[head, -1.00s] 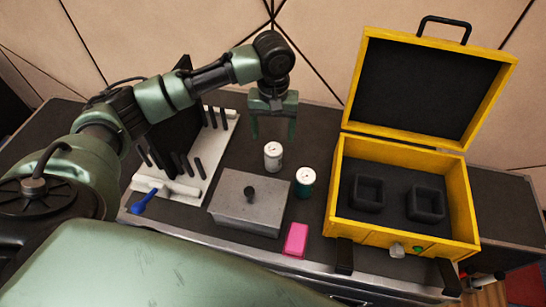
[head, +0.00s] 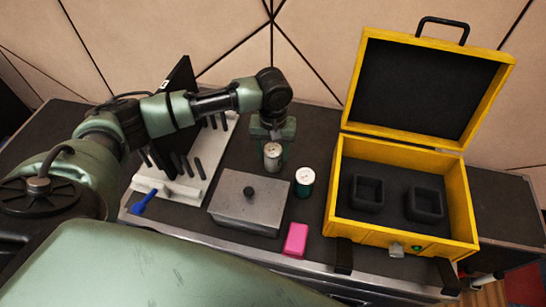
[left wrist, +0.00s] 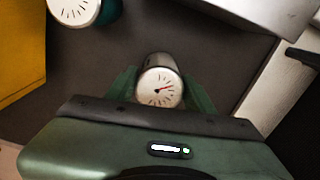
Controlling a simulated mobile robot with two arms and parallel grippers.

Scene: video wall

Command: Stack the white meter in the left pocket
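The white meter (head: 272,157) is a short pale cylinder with a dial on top, standing upright on the dark table behind the grey metal box. My left gripper (head: 271,150) is lowered over it from behind. In the left wrist view the white meter (left wrist: 160,88) stands between the two spread fingers of my left gripper (left wrist: 162,92); a firm grip does not show. The left pocket (head: 367,207) is a dark square ring in the yellow case (head: 390,238), and it looks empty. My right gripper is not in view.
A green meter with a white top (head: 304,182) stands just right of the white one. The right pocket (head: 425,217) looks empty. A grey box with a knob (head: 247,212), a pink block (head: 295,239) and a white rack (head: 208,180) stand nearby. The case lid is open.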

